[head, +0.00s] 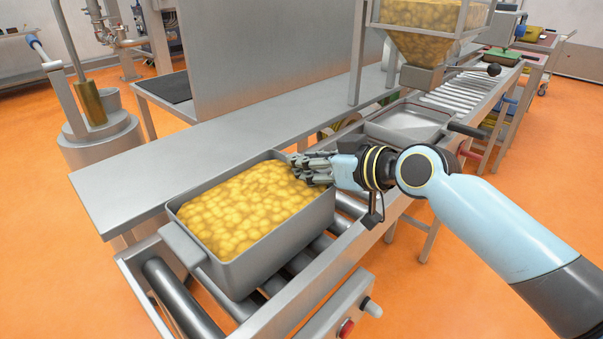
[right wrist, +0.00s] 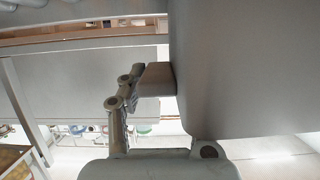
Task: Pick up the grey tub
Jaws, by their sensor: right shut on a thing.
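The grey tub (head: 265,262) sits on the roller conveyor in the head view, filled with yellow, potato-like pieces. A handle (head: 183,246) sticks out from its near left end. My right gripper (head: 305,168) is at the tub's far right end, shut on the tub there. The exact grip point is hidden behind the fingers in the head view. In the right wrist view a large grey surface, likely the tub's wall (right wrist: 245,70), fills the right side, with a gripper finger (right wrist: 155,78) against it. My left gripper is not in view.
Metal rollers (head: 180,298) run under the tub. A steel bench (head: 240,130) lies along its far side. An empty metal tray (head: 408,124) stands further along the line under a hopper (head: 425,45) of yellow pieces. A red button (head: 346,328) is on the front rail.

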